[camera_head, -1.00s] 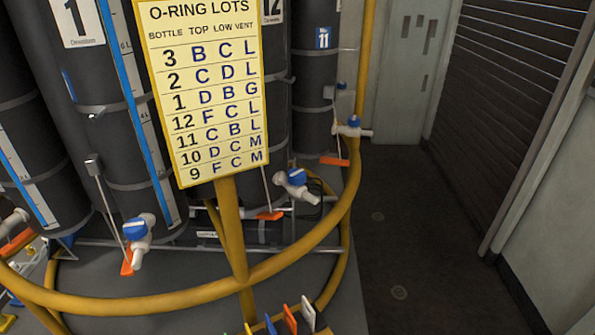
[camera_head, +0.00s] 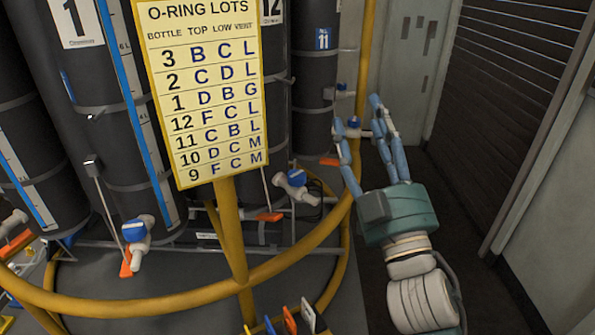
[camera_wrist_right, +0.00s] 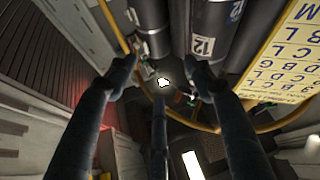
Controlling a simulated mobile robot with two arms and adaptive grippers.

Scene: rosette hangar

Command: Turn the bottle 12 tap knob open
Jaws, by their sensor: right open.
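Bottle 12 (camera_head: 273,90) is a dark cylinder, largely hidden behind the yellow sign in the head view. Its label (camera_wrist_right: 203,46) shows in the wrist view. A white tap with a blue knob (camera_head: 296,178) stands low in front of it, just inside the yellow hoop rail. My right gripper (camera_head: 357,112) is open and empty, its fingers spread upward. It appears to the right of and above that tap, by the rail and overlapping the bottle 11 tap (camera_head: 353,124) in the picture. I cannot tell its depth from the rail. My left gripper is not in view.
The yellow hoop rail (camera_head: 190,298) curves around the bottles, and the O-ring lots sign (camera_head: 205,90) stands on a yellow post. Another blue-knobbed tap (camera_head: 134,231) is at the lower left. Coloured plates (camera_head: 289,320) stand at the bottom. The floor to the right is clear.

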